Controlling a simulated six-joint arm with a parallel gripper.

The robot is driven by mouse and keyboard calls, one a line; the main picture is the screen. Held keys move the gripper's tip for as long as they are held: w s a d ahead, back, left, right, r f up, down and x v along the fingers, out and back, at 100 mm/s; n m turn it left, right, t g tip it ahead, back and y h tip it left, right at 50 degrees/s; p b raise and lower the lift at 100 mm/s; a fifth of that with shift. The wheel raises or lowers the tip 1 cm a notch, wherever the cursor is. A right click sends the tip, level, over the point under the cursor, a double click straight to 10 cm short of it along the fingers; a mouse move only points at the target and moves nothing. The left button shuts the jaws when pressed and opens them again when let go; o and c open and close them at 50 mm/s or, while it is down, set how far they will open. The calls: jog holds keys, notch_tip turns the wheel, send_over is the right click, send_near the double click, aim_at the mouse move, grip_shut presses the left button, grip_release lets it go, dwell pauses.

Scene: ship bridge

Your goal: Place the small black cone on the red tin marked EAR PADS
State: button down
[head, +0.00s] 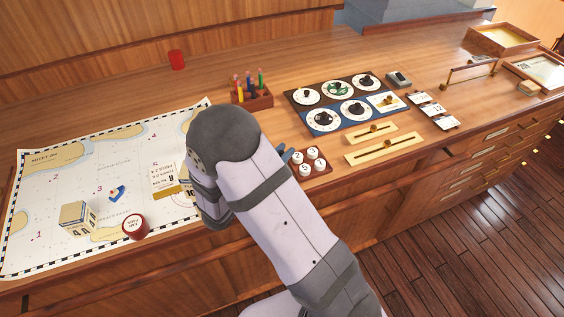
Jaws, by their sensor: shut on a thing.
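No small black cone can be made out. My arm crosses the middle of the view, and my gripper is hidden behind its links, so what it holds does not show.
A chart (60,220) covers the left of the desk, with a numbered cream block (77,217) left of the tin and a small blue piece (117,194) behind it. A red cylinder (176,60), a pen rack (251,96) and dial panels (338,92) stand farther back.

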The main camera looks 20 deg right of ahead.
jog(key=shift+r, duration=0.55)
jog(key=shift+r, duration=0.1)
